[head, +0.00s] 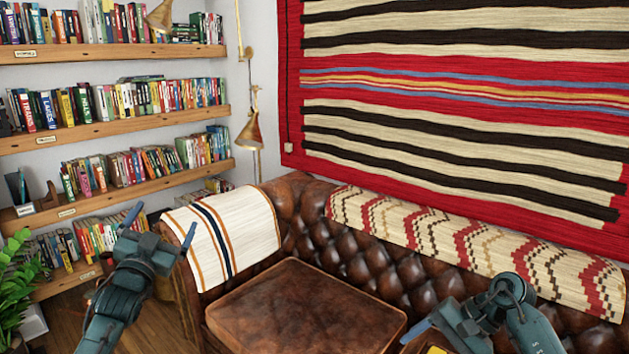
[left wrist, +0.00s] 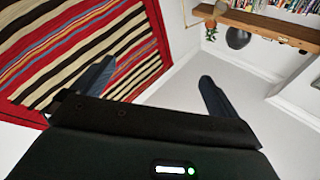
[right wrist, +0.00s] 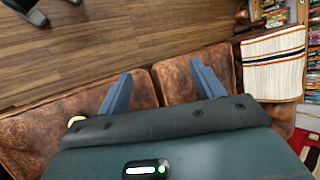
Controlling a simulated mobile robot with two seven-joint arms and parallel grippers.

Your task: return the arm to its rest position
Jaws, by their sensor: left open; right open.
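My left gripper (head: 160,228) is raised at the lower left of the head view, in front of the shelves and the sofa's left arm. In the left wrist view its two fingers (left wrist: 156,85) stand wide apart with nothing between them. My right gripper (head: 428,328) is low at the lower right of the head view, in front of the sofa. One blue finger shows there. In the right wrist view its fingers (right wrist: 163,82) are spread and empty, with the sofa seat behind them. Both arms are bent.
A brown leather sofa (head: 300,305) fills the lower middle, with a striped throw (head: 225,235) and a patterned throw (head: 470,245) on it. Bookshelves (head: 110,130) and a plant (head: 15,285) stand left. A striped rug (head: 460,75) hangs on the wall. Wooden floor (right wrist: 140,35) is open.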

